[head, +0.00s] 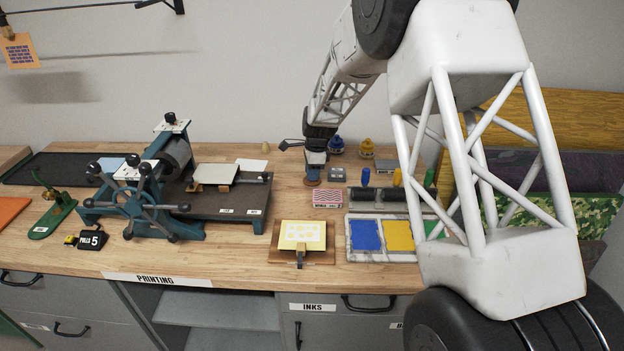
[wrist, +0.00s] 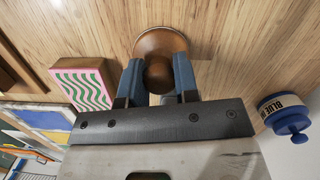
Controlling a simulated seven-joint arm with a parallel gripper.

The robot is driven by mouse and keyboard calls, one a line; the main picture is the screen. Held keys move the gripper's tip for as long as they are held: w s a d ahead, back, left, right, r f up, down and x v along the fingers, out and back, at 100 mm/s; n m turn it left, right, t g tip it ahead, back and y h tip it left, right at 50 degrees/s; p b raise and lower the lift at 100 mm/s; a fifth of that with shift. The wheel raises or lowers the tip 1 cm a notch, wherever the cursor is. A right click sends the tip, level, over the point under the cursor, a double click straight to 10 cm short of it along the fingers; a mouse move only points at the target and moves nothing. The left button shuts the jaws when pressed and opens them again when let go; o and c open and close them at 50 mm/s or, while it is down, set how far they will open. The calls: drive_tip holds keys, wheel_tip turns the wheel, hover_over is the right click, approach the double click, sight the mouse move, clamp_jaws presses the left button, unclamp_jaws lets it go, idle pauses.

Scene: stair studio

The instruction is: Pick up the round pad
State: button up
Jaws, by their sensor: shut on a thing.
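The round pad is a brown, wooden-looking disc with a rounded knob on top. In the wrist view the pad (wrist: 160,42) is at the top centre, its knob between the two blue-grey fingers of my gripper (wrist: 159,82). My gripper is shut on the knob. In the head view my gripper (head: 315,163) points down at the back middle of the bench, with the pad (head: 312,181) just below it. The pad's underside is hidden, and I cannot tell whether it touches the bench.
A pink-and-green patterned box (wrist: 82,83) is close to the pad. A blue ink jar (head: 336,145) stands behind. An ink tray (head: 349,240) is at front right, beside a board with a yellow sheet (head: 303,235). A printing press (head: 145,200) fills the left.

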drive_tip(key=shift+r, duration=0.8)
wheel_tip(320, 180, up, 2)
drive_tip(key=shift+r, duration=0.1)
drive_tip(key=s+d, duration=0.1)
drive_tip(key=s, duration=0.4)
drive_tip(key=s+d, duration=0.1)
drive_tip(key=s, duration=0.4)
drive_tip(key=s+d+r, duration=0.1)
drive_tip(key=s+d, duration=0.1)
drive_tip(key=s, duration=0.3)
drive_tip(key=shift+s+r, duration=0.1)
drive_tip(key=shift+s, duration=0.15)
drive_tip(key=shift+o, duration=1.2)
drive_tip(key=shift+c, duration=0.6)
drive_tip(key=s+a+r, duration=0.5)
drive_tip(key=s+a, duration=0.3)
drive_tip(key=s, duration=0.1)
drive_tip(key=shift+s+a+r, duration=0.2)
drive_tip(key=shift+s+a, duration=0.05)
